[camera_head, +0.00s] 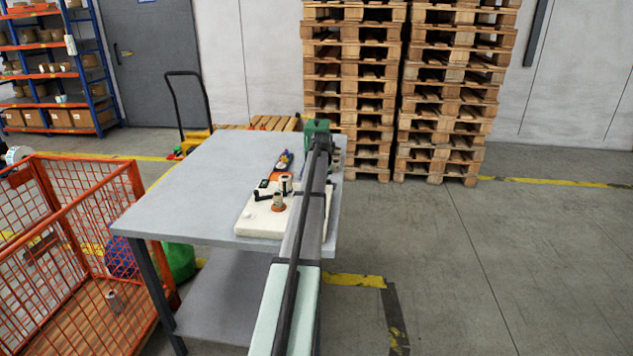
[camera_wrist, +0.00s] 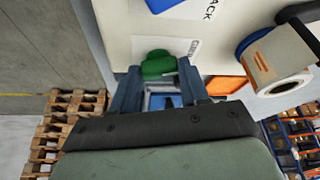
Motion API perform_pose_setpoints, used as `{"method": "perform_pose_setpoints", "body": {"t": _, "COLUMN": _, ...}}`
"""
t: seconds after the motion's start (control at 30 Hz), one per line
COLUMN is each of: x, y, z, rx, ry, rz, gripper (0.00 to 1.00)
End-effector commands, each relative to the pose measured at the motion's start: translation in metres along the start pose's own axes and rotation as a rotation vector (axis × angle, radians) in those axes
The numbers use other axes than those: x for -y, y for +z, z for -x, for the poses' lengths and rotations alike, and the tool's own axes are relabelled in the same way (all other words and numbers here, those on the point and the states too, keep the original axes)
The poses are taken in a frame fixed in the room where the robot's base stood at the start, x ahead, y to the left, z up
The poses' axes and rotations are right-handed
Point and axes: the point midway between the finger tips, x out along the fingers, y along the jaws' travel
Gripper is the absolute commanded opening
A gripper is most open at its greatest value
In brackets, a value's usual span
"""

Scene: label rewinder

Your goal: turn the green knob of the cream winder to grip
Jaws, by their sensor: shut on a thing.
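The cream winder (camera_head: 252,218) lies on the grey table, partly hidden behind my arm in the head view. Its cream face (camera_wrist: 115,25) fills the top of the wrist view. The green knob (camera_wrist: 158,64) stands on that face, between the fingertips of my gripper (camera_wrist: 159,84). My gripper is shut on the knob, one finger on each side. A printed label beside the knob is partly covered, and another ends in "ACK" beside a blue patch (camera_wrist: 162,4). The head view does not show the knob or my fingertips; my arm covers that area.
A label roll (camera_wrist: 275,70) stands close to my gripper on the winder. A dark crank (camera_head: 263,197) is on the winder's left. Small coloured items (camera_head: 283,163) lie behind it on the table (camera_head: 190,185). An orange mesh cart (camera_head: 95,165) stands left; pallet stacks (camera_head: 352,80) stand behind.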

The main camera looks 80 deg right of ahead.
Motion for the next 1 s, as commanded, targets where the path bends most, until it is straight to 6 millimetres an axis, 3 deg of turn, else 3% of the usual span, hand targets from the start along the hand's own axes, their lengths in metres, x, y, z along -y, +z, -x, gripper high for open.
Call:
{"method": "perform_pose_setpoints", "body": {"t": 0.43, "x": -0.0022, "y": -0.0017, "z": -0.0002, "rx": -0.001, "ry": -0.1, "rz": 0.244, "gripper": 0.14}}
{"method": "perform_pose_setpoints", "body": {"t": 1.0, "x": -0.0021, "y": -0.0013, "z": -0.0001, "rx": -0.001, "ry": -0.121, "rz": 0.298, "gripper": 0.14}}
